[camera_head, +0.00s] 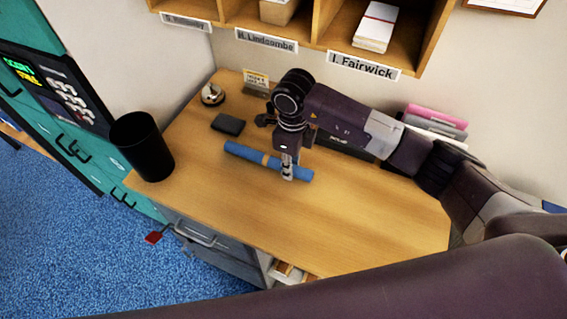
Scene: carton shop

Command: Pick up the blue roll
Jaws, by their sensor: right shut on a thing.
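The blue roll (245,153) lies on the wooden desk (340,215) with a tan band around its middle. My right gripper (287,172) reaches down onto the roll from above and is shut on it, near its right end. The fingers cover a small part of the roll. I cannot tell whether the roll is touching the desk or just above it. My left gripper is not in view.
A black bin or cup (144,147) stands at the desk's left edge. A dark wallet-like object (228,124), a bell (212,94) and a small card sign (256,82) are behind the roll. Pink and grey folders (437,120) lie back right. The front right desk is clear.

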